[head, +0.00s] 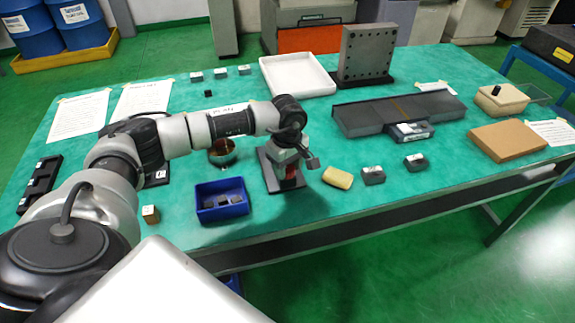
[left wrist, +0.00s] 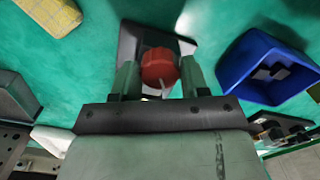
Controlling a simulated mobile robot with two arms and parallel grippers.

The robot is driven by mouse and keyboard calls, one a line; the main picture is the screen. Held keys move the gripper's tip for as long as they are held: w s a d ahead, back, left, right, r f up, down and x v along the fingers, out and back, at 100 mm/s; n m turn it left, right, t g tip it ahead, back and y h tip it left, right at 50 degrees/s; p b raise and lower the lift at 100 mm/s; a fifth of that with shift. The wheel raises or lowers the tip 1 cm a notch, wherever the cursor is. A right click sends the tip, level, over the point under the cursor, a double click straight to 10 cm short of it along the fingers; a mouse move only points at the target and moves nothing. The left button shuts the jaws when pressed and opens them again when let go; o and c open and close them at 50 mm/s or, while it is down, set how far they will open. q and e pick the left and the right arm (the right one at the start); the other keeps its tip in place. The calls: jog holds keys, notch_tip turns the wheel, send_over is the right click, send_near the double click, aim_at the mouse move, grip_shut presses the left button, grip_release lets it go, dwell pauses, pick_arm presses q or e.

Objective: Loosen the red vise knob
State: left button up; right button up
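The vise (head: 284,168) stands on its dark base plate near the front middle of the table. Its round red knob (left wrist: 159,67) shows clearly in the left wrist view; in the head view only a little red shows low on the vise. My left gripper (head: 294,158) is down at the vise, hiding part of it. In the left wrist view its two fingers (left wrist: 160,76) stand on either side of the knob, and both inner faces appear to touch it. My right gripper is in neither view.
A blue bin (head: 222,208) with small dark parts stands left of the vise; it also shows in the wrist view (left wrist: 234,82). A yellow sponge (head: 337,178) and two grey blocks (head: 373,175) lie to the right. A copper-coloured bowl (head: 222,157) sits behind the bin.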

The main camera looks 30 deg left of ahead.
pick_arm(q)
jog(key=c, duration=0.4)
jog(key=shift+c, duration=0.2)
